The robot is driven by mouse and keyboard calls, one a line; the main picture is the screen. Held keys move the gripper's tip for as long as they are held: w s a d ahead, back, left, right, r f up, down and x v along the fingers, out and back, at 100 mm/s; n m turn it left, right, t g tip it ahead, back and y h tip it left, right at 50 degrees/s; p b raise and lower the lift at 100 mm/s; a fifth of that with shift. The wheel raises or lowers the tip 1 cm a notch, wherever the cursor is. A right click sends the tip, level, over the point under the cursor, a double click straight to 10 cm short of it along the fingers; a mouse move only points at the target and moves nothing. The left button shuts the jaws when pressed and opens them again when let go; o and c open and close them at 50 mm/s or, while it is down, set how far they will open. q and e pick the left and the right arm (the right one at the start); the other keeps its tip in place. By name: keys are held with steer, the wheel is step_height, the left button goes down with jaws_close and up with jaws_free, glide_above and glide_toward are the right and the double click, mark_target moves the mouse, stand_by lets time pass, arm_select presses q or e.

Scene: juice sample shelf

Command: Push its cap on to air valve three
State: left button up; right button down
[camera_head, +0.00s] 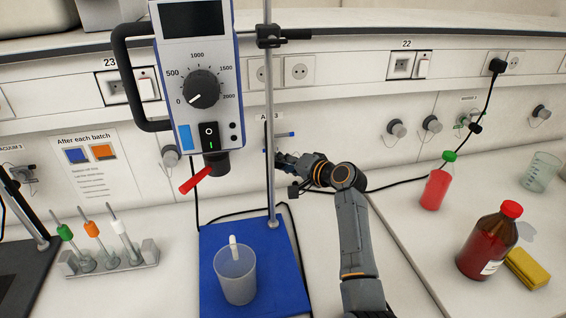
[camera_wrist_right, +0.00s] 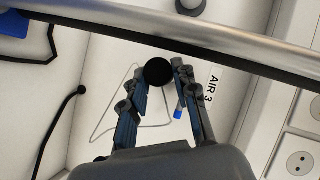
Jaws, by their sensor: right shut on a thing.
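My right gripper (camera_head: 281,160) reaches to the back wall, just below the AIR 3 label (camera_head: 268,117). In the right wrist view my right gripper (camera_wrist_right: 160,75) has its fingers on either side of a round black cap (camera_wrist_right: 158,72), shut on it. My left gripper is not in view.
A stand rod (camera_head: 270,180) with a stirrer unit (camera_head: 196,60) stands left of my right arm. A beaker (camera_head: 236,275) sits on the blue base (camera_head: 285,265). A red bottle (camera_head: 436,187) and a brown bottle (camera_head: 487,247) stand to the right. A thin grey cord (camera_wrist_right: 110,128) loops near the fingers.

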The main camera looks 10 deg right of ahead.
steer(key=shift+w+b, duration=0.7)
steer(key=shift+w, duration=0.45)
stand_by(0.5)
steer(key=shift+w+b, duration=0.4)
steer(key=shift+w, duration=0.3)
steer(key=shift+d+r, duration=0.1)
steer(key=shift+r, duration=0.2)
stand_by(0.4)
